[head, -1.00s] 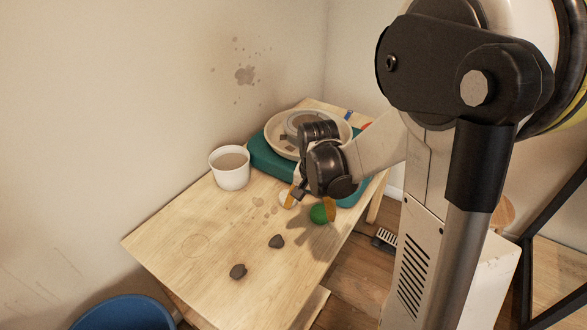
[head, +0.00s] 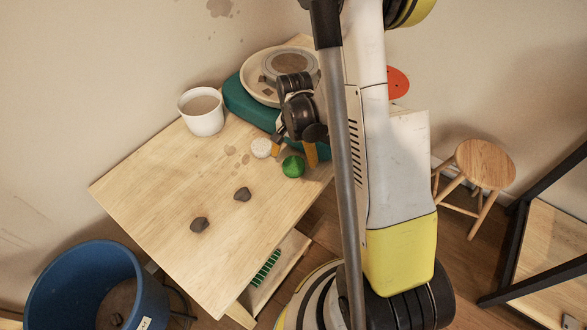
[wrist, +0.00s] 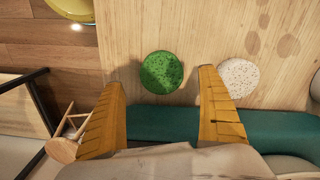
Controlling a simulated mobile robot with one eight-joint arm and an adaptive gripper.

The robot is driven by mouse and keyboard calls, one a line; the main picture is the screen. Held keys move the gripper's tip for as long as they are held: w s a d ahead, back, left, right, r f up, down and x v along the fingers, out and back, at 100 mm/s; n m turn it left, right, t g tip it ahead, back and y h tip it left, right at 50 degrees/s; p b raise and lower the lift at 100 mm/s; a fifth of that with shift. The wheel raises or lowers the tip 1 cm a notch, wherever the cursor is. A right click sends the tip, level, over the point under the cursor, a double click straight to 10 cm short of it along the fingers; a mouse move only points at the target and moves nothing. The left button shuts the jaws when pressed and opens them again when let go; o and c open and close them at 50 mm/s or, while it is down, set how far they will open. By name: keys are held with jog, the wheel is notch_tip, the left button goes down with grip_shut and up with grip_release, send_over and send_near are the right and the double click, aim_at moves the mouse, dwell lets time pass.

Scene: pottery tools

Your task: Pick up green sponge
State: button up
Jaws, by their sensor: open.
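The green sponge (head: 293,166) is a small rounded piece on the wooden table, near its right edge. In the wrist view the green sponge (wrist: 162,73) is a speckled round shape just beyond and between my fingertips. My gripper (head: 292,150) is open, with its orange fingers on either side of the sponge in the head view. In the wrist view my gripper (wrist: 160,78) has both fingers spread wide, with nothing held between them. Whether a finger touches the sponge cannot be told.
A white speckled sponge (wrist: 237,78) lies close beside the right finger in the wrist view. A teal block (head: 238,101) bears a round bowl (head: 251,90). A white cup (head: 203,120) and dark lumps (head: 200,225) stand on the table (head: 150,185). A blue bucket (head: 60,285) is lower left.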

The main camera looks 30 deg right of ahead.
aim_at(294, 164)
notch_tip(294, 164, down, 5)
jog(key=shift+w+r+b, duration=0.1)
jog(key=shift+r+b, duration=0.1)
jog(key=shift+b, duration=1)
jog(key=shift+r, duration=0.1)
jog(key=c, duration=0.9)
jog(key=shift+c, duration=0.2)
jog(key=shift+r+p, duration=0.45)
jog(key=shift+r, duration=0.1)
jog(key=r+p, duration=0.1)
jog(key=r, duration=0.1)
jog(key=r+p, duration=0.1)
jog(key=r, duration=0.1)
jog(key=shift+s, duration=0.4)
jog(key=s+r+p, duration=0.1)
jog(key=s+r, duration=0.1)
jog(key=s, duration=0.1)
jog(key=s+r+p, duration=0.1)
jog(key=s+r, duration=0.1)
jog(key=s, duration=0.2)
jog(key=s+r+p, duration=0.2)
jog(key=s, duration=0.2)
